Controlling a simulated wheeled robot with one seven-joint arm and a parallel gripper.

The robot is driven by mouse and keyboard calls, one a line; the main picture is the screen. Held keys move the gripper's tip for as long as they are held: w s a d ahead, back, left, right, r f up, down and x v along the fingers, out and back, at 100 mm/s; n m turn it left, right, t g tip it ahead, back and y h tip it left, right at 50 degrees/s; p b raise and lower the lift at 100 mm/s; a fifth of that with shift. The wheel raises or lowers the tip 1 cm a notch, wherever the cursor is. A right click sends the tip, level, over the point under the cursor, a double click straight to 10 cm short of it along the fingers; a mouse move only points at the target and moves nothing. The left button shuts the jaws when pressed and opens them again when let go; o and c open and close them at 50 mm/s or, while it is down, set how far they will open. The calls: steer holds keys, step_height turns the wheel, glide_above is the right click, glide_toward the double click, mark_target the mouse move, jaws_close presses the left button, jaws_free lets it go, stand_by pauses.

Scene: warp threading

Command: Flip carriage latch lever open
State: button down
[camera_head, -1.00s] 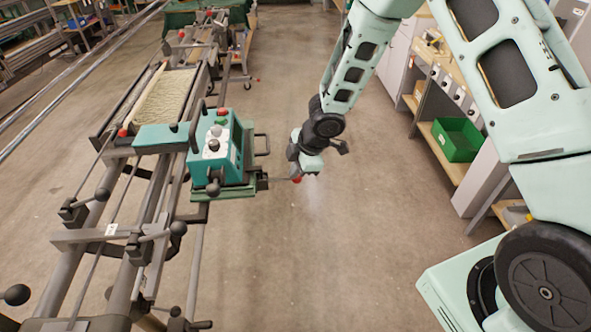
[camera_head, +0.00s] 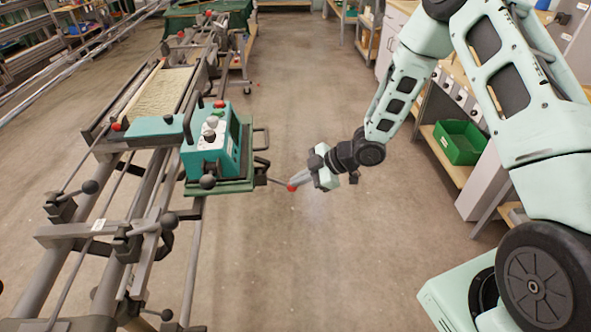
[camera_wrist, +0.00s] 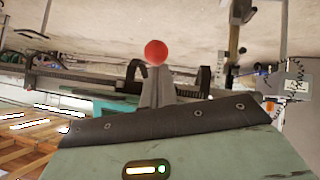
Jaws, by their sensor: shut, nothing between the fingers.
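The teal carriage (camera_head: 217,150) sits on the long machine's rails at left in the head view. Its latch lever (camera_head: 275,182) is a thin dark rod sticking out to the right from the carriage's lower side, ending in a red ball knob (camera_head: 292,187). My gripper (camera_head: 298,180) points left, its fingertips right at the knob. In the wrist view the red knob (camera_wrist: 155,52) shows just at the tips of my shut grey fingers (camera_wrist: 157,82). I cannot tell whether they touch. The lever's rod is hidden behind the fingers there.
The machine's frame with black-knobbed clamps (camera_head: 90,187) runs along the left. A bench with a green bin (camera_head: 460,142) stands at right. The floor (camera_head: 290,270) between them is clear.

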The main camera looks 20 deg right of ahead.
steer(key=f, duration=0.1)
steer(key=y+b, duration=0.1)
steer(key=f, duration=0.1)
steer(key=shift+w+a+f+b, duration=0.1)
steer(key=shift+a+f+b, duration=0.2)
steer(key=shift+b, duration=0.1)
steer(key=shift+f, duration=0.1)
stand_by(0.4)
